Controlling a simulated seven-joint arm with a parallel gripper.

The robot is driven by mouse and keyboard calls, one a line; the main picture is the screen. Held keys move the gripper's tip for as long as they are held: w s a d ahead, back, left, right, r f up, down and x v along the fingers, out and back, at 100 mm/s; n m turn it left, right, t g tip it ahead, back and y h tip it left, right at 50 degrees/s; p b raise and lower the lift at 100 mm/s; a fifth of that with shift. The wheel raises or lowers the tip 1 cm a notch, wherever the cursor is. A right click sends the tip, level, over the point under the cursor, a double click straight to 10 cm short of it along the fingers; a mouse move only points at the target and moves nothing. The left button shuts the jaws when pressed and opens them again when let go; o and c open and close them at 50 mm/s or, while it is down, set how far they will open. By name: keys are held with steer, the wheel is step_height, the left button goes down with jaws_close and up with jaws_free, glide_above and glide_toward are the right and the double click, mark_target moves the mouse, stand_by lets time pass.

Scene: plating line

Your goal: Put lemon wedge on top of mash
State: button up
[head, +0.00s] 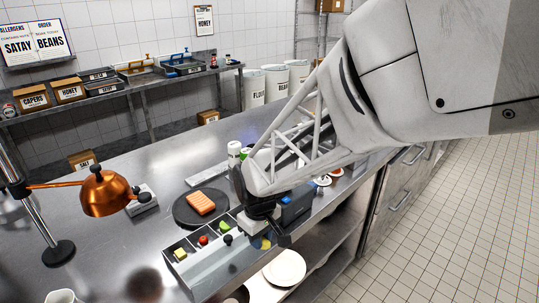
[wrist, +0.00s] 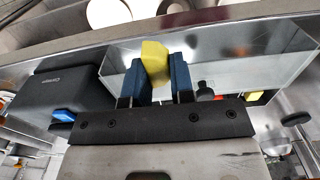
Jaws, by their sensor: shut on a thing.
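The yellow lemon wedge (wrist: 154,60) is between the two blue fingers of my gripper (wrist: 157,70) in the wrist view. The gripper is shut on it, and the wedge sticks out past the fingertips. In the head view my gripper (head: 268,236) is over the right end of the divided steel bin (head: 205,268), and a small yellow patch (head: 266,244) shows beside it. The dark round plate (head: 183,217) left of the gripper carries an orange block (head: 200,202). I cannot make out the mash in either view.
The bin's other compartments hold small green, red and yellow pieces. A copper lamp (head: 105,193) stands on the left. White plates (head: 284,268) lie on the lower shelf. The counter's left part is mostly clear.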

steer(key=w+r, duration=0.1)
steer(key=w, duration=0.2)
steer(key=w+d+r, duration=0.1)
steer(key=w+r, duration=0.1)
steer(key=w, duration=0.1)
steer(key=w+r, duration=0.1)
steer(key=w, duration=0.2)
steer(key=shift+d+r, duration=0.3)
steer(key=shift+r, duration=0.1)
steer(key=w+d, duration=0.1)
steer(key=w, duration=0.2)
steer(key=w+d+r+m, duration=0.1)
steer(key=w+d, duration=0.1)
steer(key=w, duration=0.1)
steer(key=w+d+r+m, duration=0.1)
steer(key=w, duration=0.2)
steer(key=shift+d, duration=0.25)
steer(key=w+d+r+m, duration=0.3)
steer(key=w+d+m, duration=0.4)
steer(key=w+d, duration=1.4)
steer(key=w+a+f+n, duration=0.1)
steer(key=w+a+n, duration=0.2)
steer(key=a, duration=0.9)
steer(key=w+a+f+n, duration=0.1)
steer(key=w+a+n, duration=0.2)
steer(key=a, duration=0.9)
steer(key=n, duration=0.3)
steer(key=shift+d+f, duration=0.1)
steer(key=shift+f, duration=2.4)
steer(key=shift+f, duration=2.5)
